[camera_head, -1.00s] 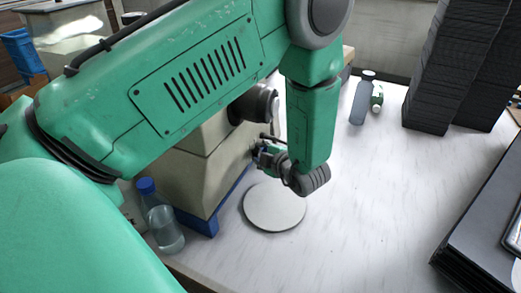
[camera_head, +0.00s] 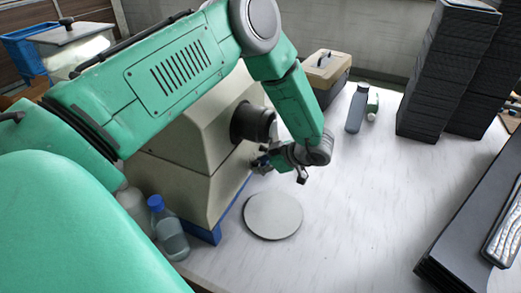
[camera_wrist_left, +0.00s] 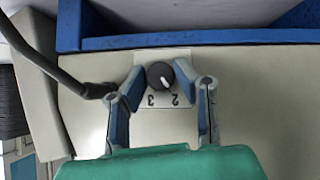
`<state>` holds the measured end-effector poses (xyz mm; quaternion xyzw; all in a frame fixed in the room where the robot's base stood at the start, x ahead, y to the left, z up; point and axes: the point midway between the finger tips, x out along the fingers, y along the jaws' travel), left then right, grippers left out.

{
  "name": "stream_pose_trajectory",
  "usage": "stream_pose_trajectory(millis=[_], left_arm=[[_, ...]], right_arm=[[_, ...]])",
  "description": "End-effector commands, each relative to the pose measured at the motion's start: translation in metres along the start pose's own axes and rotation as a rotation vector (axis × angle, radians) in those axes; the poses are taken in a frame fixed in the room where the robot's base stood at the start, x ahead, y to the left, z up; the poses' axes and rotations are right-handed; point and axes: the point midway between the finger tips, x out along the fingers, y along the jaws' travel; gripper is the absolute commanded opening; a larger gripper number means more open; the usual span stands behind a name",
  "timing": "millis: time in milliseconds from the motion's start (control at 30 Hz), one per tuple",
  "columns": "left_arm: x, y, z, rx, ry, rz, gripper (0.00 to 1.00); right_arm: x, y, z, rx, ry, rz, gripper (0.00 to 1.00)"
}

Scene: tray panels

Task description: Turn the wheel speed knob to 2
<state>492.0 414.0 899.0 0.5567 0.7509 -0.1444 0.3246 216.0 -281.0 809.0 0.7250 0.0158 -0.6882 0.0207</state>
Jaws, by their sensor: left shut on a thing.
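The black wheel speed knob (camera_wrist_left: 160,75) sits on a pale label plate (camera_wrist_left: 150,115) on the beige machine's face in the left wrist view. Its white mark points down and right, toward the upside-down 2; a 3 is printed beside it. My left gripper (camera_wrist_left: 160,73) has a finger on each side of the knob and is shut on it. In the head view the left gripper (camera_head: 262,162) is at the front of the beige machine (camera_head: 185,180), and the knob is hidden there. My right gripper is not in view.
A round grey disc (camera_head: 273,216) lies before the machine. A blue-capped bottle (camera_head: 168,232) stands at its left. A grey bottle (camera_head: 356,108) and black stacked trays (camera_head: 440,75) are at the back. A dark cable (camera_wrist_left: 65,75) runs beside the left finger.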

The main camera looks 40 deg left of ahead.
Motion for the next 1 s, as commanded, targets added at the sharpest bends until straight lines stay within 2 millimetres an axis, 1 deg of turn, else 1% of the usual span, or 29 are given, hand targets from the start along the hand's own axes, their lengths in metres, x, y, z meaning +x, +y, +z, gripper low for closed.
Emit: stream_pose_trajectory(millis=[33,300,733,767,800,833,1000], left_arm=[[0.0004,-0.002,0.0042,0.019,-0.009,-0.016,0.0],[0.0005,-0.0019,0.0043,0.069,-0.006,-0.057,0.0],[0.0005,-0.0019,0.0039,0.075,-0.004,-0.061,0.0],[0.0005,-0.0019,0.0039,0.075,-0.004,-0.061,0.28],[0.0005,-0.0019,0.0037,0.075,-0.003,-0.061,0.42],[0.0005,-0.0018,0.0034,0.075,-0.002,-0.061,0.44],[0.0002,-0.0015,0.0014,0.073,0.0,-0.06,0.44]], right_arm=[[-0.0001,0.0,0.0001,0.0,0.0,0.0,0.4],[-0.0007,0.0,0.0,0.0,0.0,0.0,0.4],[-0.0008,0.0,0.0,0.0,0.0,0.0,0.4],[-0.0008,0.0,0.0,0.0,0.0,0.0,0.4],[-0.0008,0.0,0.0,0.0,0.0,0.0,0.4],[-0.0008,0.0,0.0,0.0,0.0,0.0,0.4],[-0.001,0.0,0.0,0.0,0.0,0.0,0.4]])
